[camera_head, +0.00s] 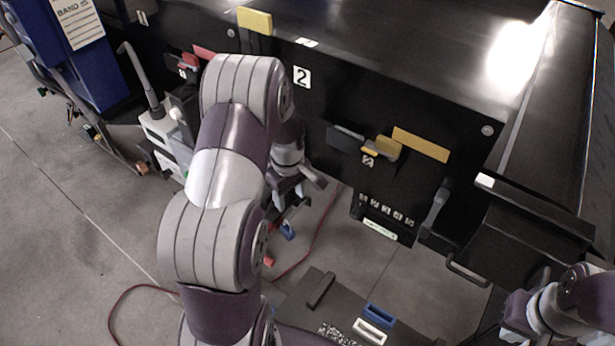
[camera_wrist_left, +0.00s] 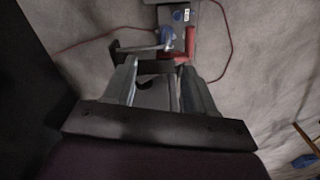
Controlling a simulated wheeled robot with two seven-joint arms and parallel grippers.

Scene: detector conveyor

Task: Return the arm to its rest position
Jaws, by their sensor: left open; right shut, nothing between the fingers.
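My left arm (camera_head: 215,180) reaches up through the middle of the head view, in front of the black conveyor side. Its left gripper (camera_head: 303,188) hangs beside that side, partly hidden by the arm. In the left wrist view the two fingers (camera_wrist_left: 157,82) stand apart with nothing held between them. Beyond them are a dark bracket, a grey rod and a red part; I cannot tell whether they touch the fingers. My right arm (camera_head: 560,307) shows at the lower right corner; its gripper fingers are not visible.
The black conveyor (camera_head: 400,50) runs across the back, with yellow and grey handles on its side. A black box (camera_head: 525,245) with a handle stands near my right arm. A blue cabinet (camera_head: 75,50) is at the left. A red cable (camera_head: 318,245) lies on the floor. The left floor is mostly clear.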

